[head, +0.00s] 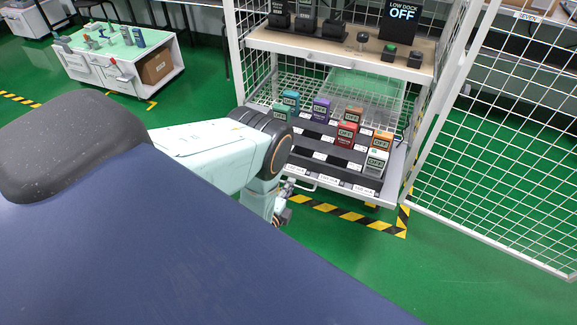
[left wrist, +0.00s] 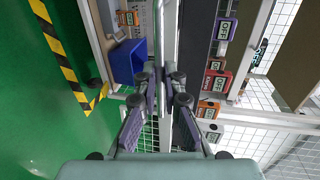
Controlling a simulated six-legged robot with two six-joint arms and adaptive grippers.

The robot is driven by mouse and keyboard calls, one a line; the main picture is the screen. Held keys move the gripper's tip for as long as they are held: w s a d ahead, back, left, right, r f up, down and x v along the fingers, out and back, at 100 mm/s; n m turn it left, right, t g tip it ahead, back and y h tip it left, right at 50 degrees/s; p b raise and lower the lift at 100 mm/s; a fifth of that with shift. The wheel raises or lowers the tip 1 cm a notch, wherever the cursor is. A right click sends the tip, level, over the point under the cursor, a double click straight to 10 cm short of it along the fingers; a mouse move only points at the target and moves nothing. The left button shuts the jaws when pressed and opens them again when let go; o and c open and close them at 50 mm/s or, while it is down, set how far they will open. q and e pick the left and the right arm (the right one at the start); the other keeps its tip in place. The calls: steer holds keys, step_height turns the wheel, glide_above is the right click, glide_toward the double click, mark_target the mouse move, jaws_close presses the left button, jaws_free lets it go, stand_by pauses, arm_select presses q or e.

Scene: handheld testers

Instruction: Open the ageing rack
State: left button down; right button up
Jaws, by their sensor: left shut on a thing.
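The ageing rack (head: 238,60) is a white frame with wire mesh sides; its mesh door (head: 505,150) stands swung open at the right. Its low tray (head: 398,185) sits forward of the upper shelf and carries several coloured testers in black rows, among them a red tester (head: 346,135) and a white one (head: 373,163). My left gripper (head: 284,207) is at the tray's front left, beside a pale bar handle (head: 302,186). In the left wrist view the fingers (left wrist: 167,82) close together at the tray's front edge, shut on the handle; the contact is partly hidden. My right gripper is not in view.
A "LOW DOCK OFF" sign (head: 401,12) stands on the upper shelf (head: 350,51). Yellow-black floor tape (head: 345,215) runs before the rack. A white cart (head: 118,62) stands back left. A blue bin (left wrist: 128,62) shows in the wrist view. Green floor lies clear in front.

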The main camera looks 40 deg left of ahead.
arm_select(q)
steer(key=shift+w, duration=0.1)
steer(key=c, duration=1.5)
jaws_free()
steer(key=shift+o, duration=0.2)
steer(key=v, duration=1.2)
